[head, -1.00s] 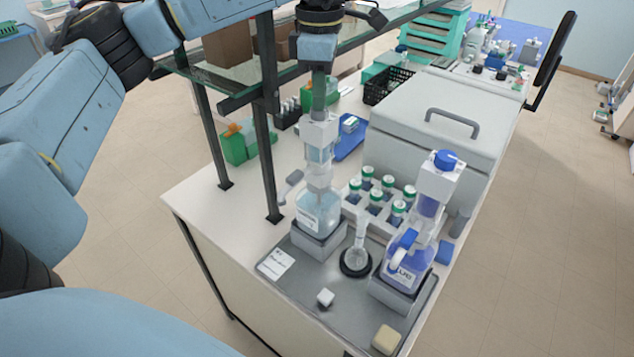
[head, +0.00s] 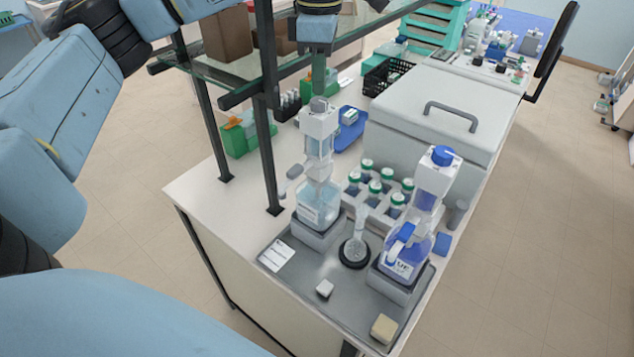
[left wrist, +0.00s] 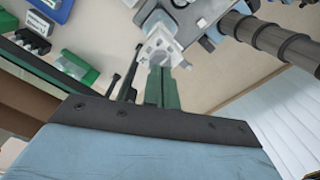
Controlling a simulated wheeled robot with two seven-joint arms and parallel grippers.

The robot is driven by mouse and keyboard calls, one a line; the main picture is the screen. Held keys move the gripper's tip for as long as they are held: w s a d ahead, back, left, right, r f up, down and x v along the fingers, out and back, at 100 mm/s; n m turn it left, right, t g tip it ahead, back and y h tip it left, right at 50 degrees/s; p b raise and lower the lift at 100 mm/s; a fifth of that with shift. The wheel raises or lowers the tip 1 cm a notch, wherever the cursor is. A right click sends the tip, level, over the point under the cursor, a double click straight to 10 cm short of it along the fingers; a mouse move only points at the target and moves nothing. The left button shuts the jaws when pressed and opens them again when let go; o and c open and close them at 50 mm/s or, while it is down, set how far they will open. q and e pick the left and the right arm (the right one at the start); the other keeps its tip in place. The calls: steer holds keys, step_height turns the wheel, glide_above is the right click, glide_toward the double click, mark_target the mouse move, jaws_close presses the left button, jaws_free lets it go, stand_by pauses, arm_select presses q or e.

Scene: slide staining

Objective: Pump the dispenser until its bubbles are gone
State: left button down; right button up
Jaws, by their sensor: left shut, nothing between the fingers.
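The left dispenser (head: 318,205) is a square bottle of pale blue liquid with a white label, a white pump head with a clear window, and a grey top knob. It stands upright on a grey block. My left gripper (head: 318,90) is shut and empty, pointing down just over the knob; I cannot tell whether it touches. In the left wrist view, the green fingers (left wrist: 162,85) point at the white pump head (left wrist: 160,47). A second dispenser (head: 405,245) with blue liquid and a blue cap stands to the right. Bubbles are too small to make out. My right gripper is not in view.
A grey tray (head: 305,275) holds both dispensers, a small flask (head: 355,245) on a black ring, and two small blocks. Green-capped bottles (head: 378,187) stand in a rack behind. A shelf post (head: 266,150) stands close left of the pump. A lidded white box (head: 440,125) is behind.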

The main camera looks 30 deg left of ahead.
arm_select(q)
steer(key=shift+r+p, duration=1.9)
steer(key=shift+r, duration=0.7)
steer(key=shift+f, duration=0.1)
steer(key=shift+s, duration=0.1)
